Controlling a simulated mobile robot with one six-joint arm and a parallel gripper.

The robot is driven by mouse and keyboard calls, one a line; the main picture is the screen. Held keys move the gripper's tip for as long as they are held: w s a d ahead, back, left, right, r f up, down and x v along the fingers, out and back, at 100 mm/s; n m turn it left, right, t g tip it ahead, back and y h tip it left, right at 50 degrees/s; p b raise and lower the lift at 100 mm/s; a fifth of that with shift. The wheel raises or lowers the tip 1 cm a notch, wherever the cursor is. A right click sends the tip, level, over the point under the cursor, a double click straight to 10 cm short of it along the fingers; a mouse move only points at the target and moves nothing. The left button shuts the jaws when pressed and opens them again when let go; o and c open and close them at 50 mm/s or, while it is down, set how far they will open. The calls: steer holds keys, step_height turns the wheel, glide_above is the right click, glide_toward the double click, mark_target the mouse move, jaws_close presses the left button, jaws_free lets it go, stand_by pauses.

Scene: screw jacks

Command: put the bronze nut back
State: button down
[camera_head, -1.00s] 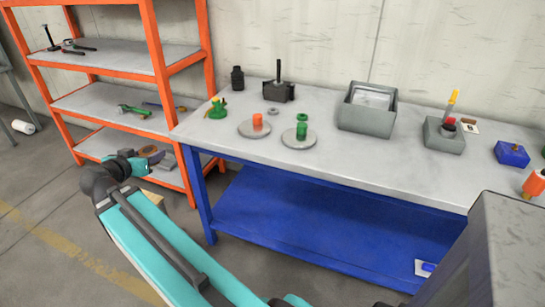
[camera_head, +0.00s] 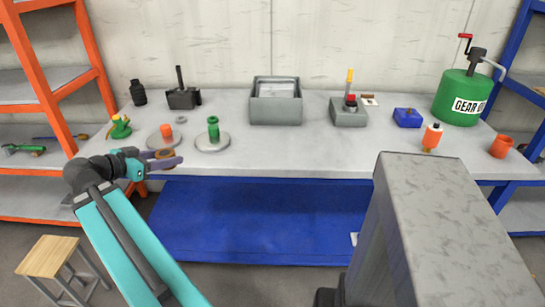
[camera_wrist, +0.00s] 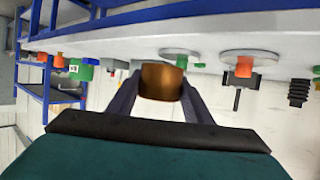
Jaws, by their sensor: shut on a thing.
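The bronze nut (camera_head: 164,153) is held between the fingers of my gripper (camera_head: 171,158), just off the front edge of the workbench at its left part. In the wrist view the nut (camera_wrist: 161,82) sits between the two dark fingers (camera_wrist: 160,88). That view is upside down. Two round grey plates stand on the bench behind the gripper: one carries an orange post (camera_head: 165,131), the other a green post (camera_head: 213,127). Both also show in the wrist view, orange (camera_wrist: 244,66) and green (camera_wrist: 181,61). Which post the nut fits cannot be told.
The grey bench top (camera_head: 290,160) has free room along its front. A grey block (camera_head: 440,200) fills the right foreground.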

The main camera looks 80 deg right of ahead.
steer(key=s+d+f+m+g+y+b, duration=0.1)
steer(key=s+d+m+g+y+b, duration=0.1)
steer(key=s, duration=1)
steer(key=s+d+f+m+g+y+b, duration=0.1)
steer(key=s+d+m+g+y+b, duration=0.1)
steer(key=s, duration=1.1)
steer(key=d+m+g, duration=0.1)
steer(key=d+m, duration=0.1)
steer(key=d, duration=0.1)
steer(key=shift+d+f+y, duration=0.15)
steer(key=shift+f+y, duration=0.15)
steer(key=shift+f, duration=0.05)
steer(key=shift+d+r, duration=0.1)
steer(key=p, duration=0.6)
glide_above(275, 152)
steer(key=shift+d+f, duration=0.15)
steer(key=shift+f, duration=0.7)
steer(key=shift+f, duration=0.1)
steer(key=shift+f, duration=1.65)
